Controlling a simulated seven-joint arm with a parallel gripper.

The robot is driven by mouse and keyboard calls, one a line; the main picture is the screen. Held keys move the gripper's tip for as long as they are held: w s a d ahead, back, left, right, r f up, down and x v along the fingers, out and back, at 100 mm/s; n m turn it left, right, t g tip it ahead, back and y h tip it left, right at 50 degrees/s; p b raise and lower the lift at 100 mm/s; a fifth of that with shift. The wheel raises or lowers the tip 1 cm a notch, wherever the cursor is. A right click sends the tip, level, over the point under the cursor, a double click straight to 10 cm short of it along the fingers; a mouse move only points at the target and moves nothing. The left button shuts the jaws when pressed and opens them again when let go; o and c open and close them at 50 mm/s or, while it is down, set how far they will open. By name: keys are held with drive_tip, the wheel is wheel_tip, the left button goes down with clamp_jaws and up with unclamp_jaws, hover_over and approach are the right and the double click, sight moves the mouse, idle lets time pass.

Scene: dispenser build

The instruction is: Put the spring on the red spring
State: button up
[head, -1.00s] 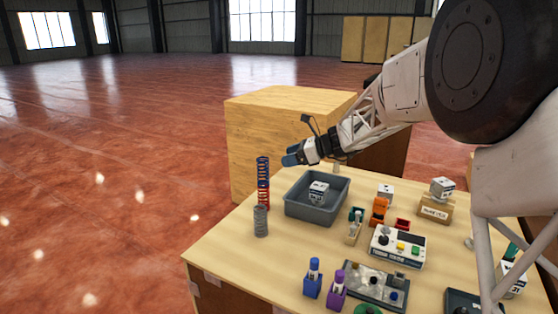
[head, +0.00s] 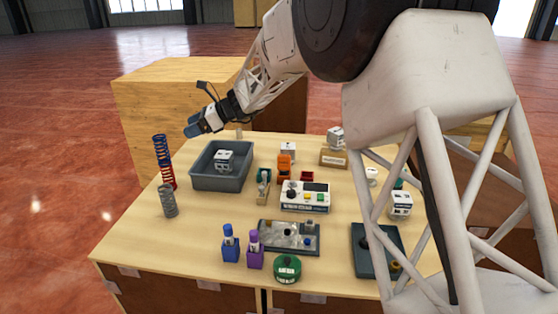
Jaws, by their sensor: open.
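A red spring (head: 168,178) stands upright at the left edge of the table, and a blue spring (head: 160,148) sits on top of it, in line or nearly so. A grey spring (head: 169,201) stands apart, just in front of the red one. My gripper (head: 194,127) is open, with blue-grey fingertips pointing left. In the picture it is right of the blue spring and above the grey tray's back left corner. I see nothing between its fingers, though the gap is small in this view.
The grey tray (head: 207,184) holds a white labelled cube (head: 224,160). A control box (head: 305,197), a metal panel (head: 289,237), blue (head: 231,246) and purple (head: 255,250) bottles and a green round part (head: 287,268) fill the middle and front. A wooden crate (head: 150,125) stands behind.

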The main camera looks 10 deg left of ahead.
drive_tip(key=s+d+r+n+t+h, duration=0.1)
drive_tip(key=s+d+n+h, duration=0.1)
drive_tip(key=s+d, duration=0.65)
drive_tip(key=s+d+r+n+t+h, duration=0.1)
drive_tip(key=s+d+r+n+h, duration=0.15)
drive_tip(key=d, duration=1.05)
drive_tip(key=s+d+r+n+t+h, duration=0.1)
drive_tip(key=s+d+n+h, duration=0.15)
drive_tip(key=s+d, duration=0.6)
drive_tip(key=s+d+f+n+t+h, duration=0.1)
drive_tip(key=s+d+f+n+h, duration=0.2)
drive_tip(key=s+d, duration=0.9)
drive_tip(key=s+d+f+n+t+h, duration=0.2)
drive_tip(key=s+d+f+n+h, duration=0.1)
drive_tip(key=s+d, duration=0.9)
drive_tip(key=shift+d+f+n, duration=0.7)
drive_tip(key=shift+d+n, duration=0.1)
drive_tip(key=shift+n, duration=0.1)
